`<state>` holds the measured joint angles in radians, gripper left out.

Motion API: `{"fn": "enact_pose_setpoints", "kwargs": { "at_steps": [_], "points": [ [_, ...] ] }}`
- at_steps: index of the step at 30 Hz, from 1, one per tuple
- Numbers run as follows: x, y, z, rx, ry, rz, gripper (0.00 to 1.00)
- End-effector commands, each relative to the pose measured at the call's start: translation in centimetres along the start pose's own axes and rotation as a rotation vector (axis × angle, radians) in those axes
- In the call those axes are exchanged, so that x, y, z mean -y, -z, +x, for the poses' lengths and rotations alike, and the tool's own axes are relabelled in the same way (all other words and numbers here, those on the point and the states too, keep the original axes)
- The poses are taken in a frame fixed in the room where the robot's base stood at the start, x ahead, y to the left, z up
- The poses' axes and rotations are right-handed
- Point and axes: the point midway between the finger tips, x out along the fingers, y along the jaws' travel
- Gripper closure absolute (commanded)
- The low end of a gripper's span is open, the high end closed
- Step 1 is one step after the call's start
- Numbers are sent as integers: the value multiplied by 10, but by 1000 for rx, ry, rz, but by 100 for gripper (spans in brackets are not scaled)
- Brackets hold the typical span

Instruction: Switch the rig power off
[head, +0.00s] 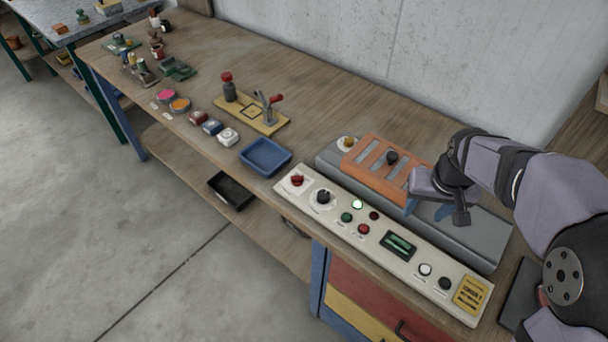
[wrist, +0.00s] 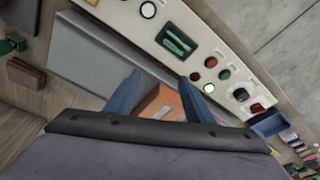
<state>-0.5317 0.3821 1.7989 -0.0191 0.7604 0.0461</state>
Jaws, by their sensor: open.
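The cream control panel (head: 385,245) lies along the front of the bench. At its left end are a red switch (head: 297,181) and a black knob (head: 323,197); their labels are too small to read. They also show in the wrist view, the red switch (wrist: 257,108) beside the black knob (wrist: 241,95). A pale green lamp (head: 357,204) is lit, and the small display (head: 398,244) glows green. My gripper (head: 427,210) is open and empty, above the grey rig bed behind the panel, well right of the red switch. Its blue fingers (wrist: 160,88) point towards the rig.
An orange slotted cover (head: 372,160) sits on the grey rig bed (head: 462,232) near my gripper. A blue tray (head: 265,156) and a yellow fixture plate (head: 265,123) with a red-handled clamp stand further left. The wall (head: 330,40) closes off the back.

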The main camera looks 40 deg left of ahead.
Motion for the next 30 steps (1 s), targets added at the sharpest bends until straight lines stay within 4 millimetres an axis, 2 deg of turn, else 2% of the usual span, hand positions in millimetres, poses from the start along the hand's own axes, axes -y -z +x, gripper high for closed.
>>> {"fn": "enact_pose_setpoints", "kwargs": {
  "at_steps": [1, 3, 6, 9, 12, 15, 18, 20, 30],
  "points": [
    [31, 20, 8, -18, 13, -59, 52],
    [74, 45, 14, -49, 30, -130, 52],
    [136, 70, 24, -89, 57, -222, 52],
    [194, 83, 30, -125, 84, -302, 52],
    [243, 88, 35, -152, 107, -366, 52],
    [277, 88, 38, -172, 125, -408, 52],
    [297, 87, 39, -184, 136, -432, 52],
    [303, 87, 39, -188, 140, -439, 52],
    [307, 89, 46, -189, 141, -442, 52]
  ]
}}
